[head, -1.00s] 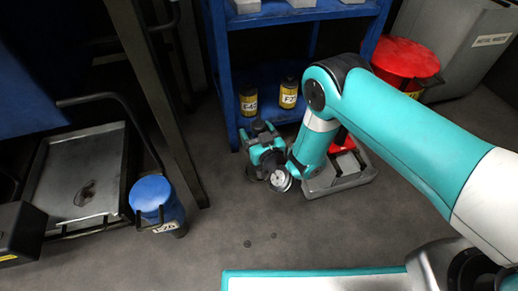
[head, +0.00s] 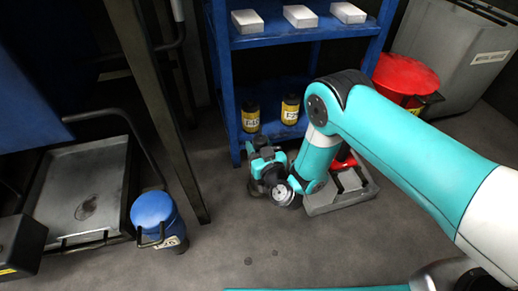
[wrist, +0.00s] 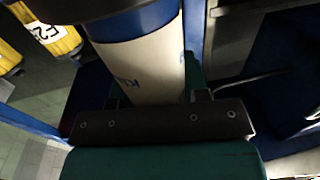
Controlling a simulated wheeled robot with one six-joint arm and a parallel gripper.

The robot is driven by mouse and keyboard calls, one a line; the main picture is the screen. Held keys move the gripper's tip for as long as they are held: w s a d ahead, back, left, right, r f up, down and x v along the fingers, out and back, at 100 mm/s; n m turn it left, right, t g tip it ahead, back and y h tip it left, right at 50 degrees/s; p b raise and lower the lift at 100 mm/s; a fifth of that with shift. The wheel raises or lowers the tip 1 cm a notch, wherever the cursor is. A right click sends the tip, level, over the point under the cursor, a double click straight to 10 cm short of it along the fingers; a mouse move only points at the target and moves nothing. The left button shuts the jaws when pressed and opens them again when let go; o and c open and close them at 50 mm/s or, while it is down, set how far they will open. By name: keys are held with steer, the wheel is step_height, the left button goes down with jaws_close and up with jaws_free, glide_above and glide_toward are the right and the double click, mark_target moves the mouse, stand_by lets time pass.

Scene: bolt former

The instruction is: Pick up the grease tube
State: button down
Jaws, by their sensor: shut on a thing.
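In the wrist view the grease tube (wrist: 140,62) is a thick cylinder with a cream label, blue bands and partly hidden blue lettering. It sits in my gripper (wrist: 157,112), whose dark jaw pad lies across it. My gripper is shut on the tube. In the head view my gripper (head: 264,150) is low, just in front of the blue shelf's lower level. I cannot make out the tube in the head view; the gripper and wrist hide it.
The blue shelf (head: 282,40) holds pale blocks above and yellow bottles (head: 290,110) below. A grey tray (head: 341,196) with something red lies beside my arm. A red-lidded bin (head: 405,75) stands right, a blue canister (head: 153,212) left. The front floor is mostly clear.

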step_height(320, 180, up, 19)
steer(key=p, duration=1.1)
steer(key=shift+r, duration=0.2)
steer(key=c, duration=1.4)
jaws_free()
steer(key=shift+c, duration=0.2)
jaws_close()
